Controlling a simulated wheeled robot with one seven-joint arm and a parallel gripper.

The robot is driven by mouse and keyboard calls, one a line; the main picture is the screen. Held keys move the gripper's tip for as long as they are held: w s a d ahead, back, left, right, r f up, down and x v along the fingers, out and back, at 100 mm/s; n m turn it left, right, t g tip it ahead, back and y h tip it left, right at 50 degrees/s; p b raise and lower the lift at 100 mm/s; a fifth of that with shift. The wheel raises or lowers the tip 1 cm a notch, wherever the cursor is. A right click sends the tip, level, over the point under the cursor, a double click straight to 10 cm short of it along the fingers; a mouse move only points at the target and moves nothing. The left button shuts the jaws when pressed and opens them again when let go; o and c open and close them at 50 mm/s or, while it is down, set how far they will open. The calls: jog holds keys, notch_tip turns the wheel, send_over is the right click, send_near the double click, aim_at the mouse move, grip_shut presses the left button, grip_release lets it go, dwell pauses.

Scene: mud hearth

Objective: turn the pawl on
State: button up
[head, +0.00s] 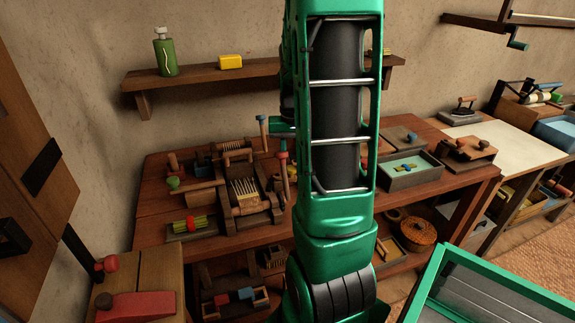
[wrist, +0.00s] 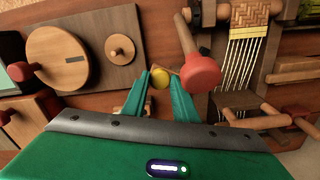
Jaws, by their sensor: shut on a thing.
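In the wrist view, my gripper (wrist: 160,90) has its two green fingers closed around a small yellow knob (wrist: 160,77) beside the loom. I cannot tell for certain that this knob is the pawl's handle. A lever with a large red end (wrist: 202,73) stands just right of the fingers. The loom (wrist: 247,60), with pale warp threads, lies further right. In the head view the loom (head: 244,191) sits on the workbench. My arm covers part of the bench there, and the gripper's fingertips and the yellow knob are hidden.
In the wrist view, a round wooden disc (wrist: 58,57) and a smaller disc (wrist: 120,49) sit on a board at left. In the head view, a wall shelf (head: 200,79) holds a green bottle (head: 165,53) and a yellow block (head: 230,62). A blue-lined tray (head: 410,171) stands right of my arm.

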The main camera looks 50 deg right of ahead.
jog(key=n, duration=0.2)
jog(key=w+d+n, duration=0.1)
jog(key=n, duration=0.2)
jog(key=shift+w+d+n, duration=0.2)
jog(key=shift+w+n, duration=0.1)
jog(key=shift+w, duration=0.15)
dwell(0.3)
jog(key=o, duration=1.1)
notch_tip(320, 180, up, 11)
jog(key=shift+f, duration=0.1)
